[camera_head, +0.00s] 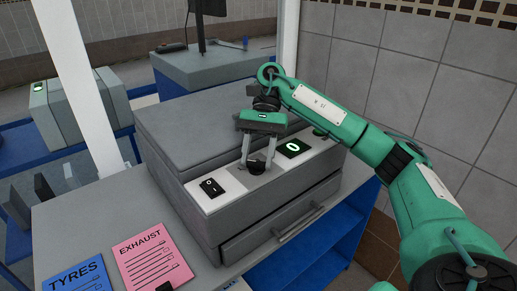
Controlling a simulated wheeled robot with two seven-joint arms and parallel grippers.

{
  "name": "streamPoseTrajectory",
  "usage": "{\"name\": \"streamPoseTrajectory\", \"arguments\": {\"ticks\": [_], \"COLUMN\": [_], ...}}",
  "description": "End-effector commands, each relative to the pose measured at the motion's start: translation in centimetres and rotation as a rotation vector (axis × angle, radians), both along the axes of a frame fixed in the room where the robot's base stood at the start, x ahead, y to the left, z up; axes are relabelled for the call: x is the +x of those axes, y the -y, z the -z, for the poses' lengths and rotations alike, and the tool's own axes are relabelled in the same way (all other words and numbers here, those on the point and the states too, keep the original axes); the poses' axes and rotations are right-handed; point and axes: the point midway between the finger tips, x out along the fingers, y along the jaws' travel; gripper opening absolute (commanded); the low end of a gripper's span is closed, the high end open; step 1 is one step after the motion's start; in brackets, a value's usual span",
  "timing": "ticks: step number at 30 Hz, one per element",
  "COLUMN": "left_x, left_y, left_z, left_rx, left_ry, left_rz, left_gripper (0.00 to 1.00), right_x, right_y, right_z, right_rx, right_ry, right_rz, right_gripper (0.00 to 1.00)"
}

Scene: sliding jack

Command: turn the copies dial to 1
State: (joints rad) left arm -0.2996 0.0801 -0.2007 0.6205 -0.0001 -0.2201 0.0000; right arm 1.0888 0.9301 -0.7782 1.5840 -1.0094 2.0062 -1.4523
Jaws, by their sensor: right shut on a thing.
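The grey copier (165,131) stands on the table with a pale control strip along its front top edge. A dark round dial (256,168) sits on a grey patch of this strip. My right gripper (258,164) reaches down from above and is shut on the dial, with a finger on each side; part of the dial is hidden. My left gripper is not in view.
A black rocker switch (212,187) is left of the dial. A green item (320,132) at the strip's right end is partly hidden by my arm. A blue TYRES sheet (78,276) and pink EXHAUST sheet (150,256) lie at front left. A drawer handle (300,222) juts from the copier.

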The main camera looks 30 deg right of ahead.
Motion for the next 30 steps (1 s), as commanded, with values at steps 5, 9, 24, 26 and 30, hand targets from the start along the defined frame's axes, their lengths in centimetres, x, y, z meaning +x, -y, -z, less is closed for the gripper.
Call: {"name": "streamPoseTrajectory", "arguments": {"ticks": [5,9,24,26,30], "left_x": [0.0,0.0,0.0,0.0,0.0], "left_y": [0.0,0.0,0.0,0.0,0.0], "left_z": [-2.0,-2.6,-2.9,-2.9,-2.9], "left_rx": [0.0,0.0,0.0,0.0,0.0], "left_ry": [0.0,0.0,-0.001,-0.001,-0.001], "left_rz": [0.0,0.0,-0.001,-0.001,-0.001], "left_gripper": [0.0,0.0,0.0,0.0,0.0], "right_x": [0.1,0.1,0.2,0.2,0.2], "right_y": [0.0,0.0,-0.1,-0.1,-0.1], "right_z": [-0.5,-0.4,-0.1,-0.1,-0.1], "right_rx": [-0.002,-0.001,0.0,0.0,-0.001], "right_ry": [0.001,0.001,0.003,0.003,0.002], "right_rz": [-0.08,-0.122,-0.154,-0.154,-0.154], "right_gripper": [0.2,0.2,0.2,0.2,0.63]}}
